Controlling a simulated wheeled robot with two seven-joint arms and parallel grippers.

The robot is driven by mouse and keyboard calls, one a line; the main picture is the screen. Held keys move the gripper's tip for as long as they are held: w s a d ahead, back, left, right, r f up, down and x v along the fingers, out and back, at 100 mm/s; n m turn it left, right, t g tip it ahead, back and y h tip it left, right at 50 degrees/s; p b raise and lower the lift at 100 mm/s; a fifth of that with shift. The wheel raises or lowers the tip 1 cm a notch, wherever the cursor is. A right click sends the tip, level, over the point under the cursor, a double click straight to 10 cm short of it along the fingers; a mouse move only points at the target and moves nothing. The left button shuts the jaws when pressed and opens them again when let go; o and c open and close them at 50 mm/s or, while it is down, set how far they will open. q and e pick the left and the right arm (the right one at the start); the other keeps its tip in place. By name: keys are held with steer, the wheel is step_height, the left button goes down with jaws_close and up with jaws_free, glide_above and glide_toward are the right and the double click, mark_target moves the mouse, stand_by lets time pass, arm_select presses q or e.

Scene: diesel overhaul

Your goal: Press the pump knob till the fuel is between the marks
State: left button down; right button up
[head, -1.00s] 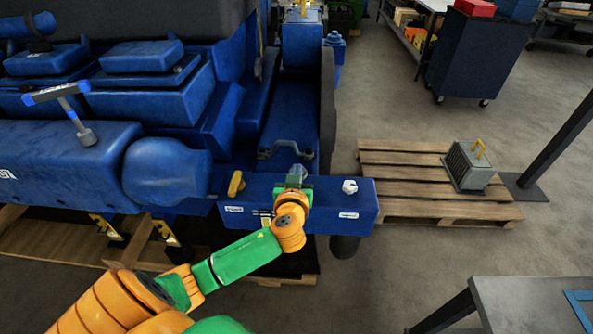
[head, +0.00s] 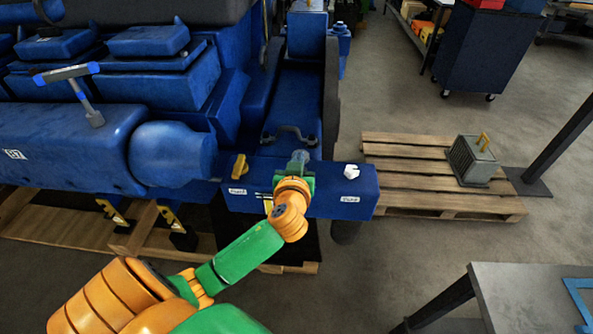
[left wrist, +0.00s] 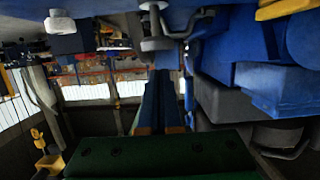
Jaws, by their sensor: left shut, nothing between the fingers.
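A blue box (head: 330,199) on the engine's near end has a yellow handle (head: 238,167) at its left and a white knob (head: 351,171) at its right. My left gripper (head: 299,158) is over the middle of the box, between them, shut and empty. In the left wrist view its fingers (left wrist: 165,78) are together and point toward a grey bracket (left wrist: 155,32); the white knob (left wrist: 60,21) is at upper left. A small yellow strip (head: 267,205) shows on the box front, partly behind my wrist. I cannot read a fuel level or marks. My right gripper is out of view.
A wooden pallet (head: 405,172) holds a grey ribbed unit (head: 472,160) at right. The floor between is clear.

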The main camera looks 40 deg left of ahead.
arm_select(q)
steer(key=b+v, duration=0.1)
steer(key=v, duration=0.5)
steer(key=shift+s, duration=0.3)
steer(key=shift+w+f, duration=0.1)
stand_by(0.5)
steer(key=s+d+f+m+g+h+b, duration=0.1)
steer(key=s+d+f+m+g+h, duration=0.1)
steer(key=f, duration=0.9)
steer(key=s+d+f+m+g+h+b, duration=0.1)
steer(key=s+f+m+g+h, duration=0.15)
steer(key=f, duration=0.85)
steer(key=s+d+f+m+g+h, duration=0.1)
steer(key=s+d+f+m+g, duration=0.15)
steer(key=f, duration=0.75)
steer(key=s+f+g+h+b, duration=0.1)
steer(key=s+f+g, duration=0.1)
steer(key=s+f, duration=0.6)
steer(key=s+d+f+m+g+h, duration=0.1)
steer(key=s+f, duration=0.7)
steer(key=s, duration=0.9)
steer(key=shift+d+f+m+g+b, duration=0.3)
steer(key=shift+d+f+g+b, duration=0.05)
steer(key=shift+g, duration=0.55)
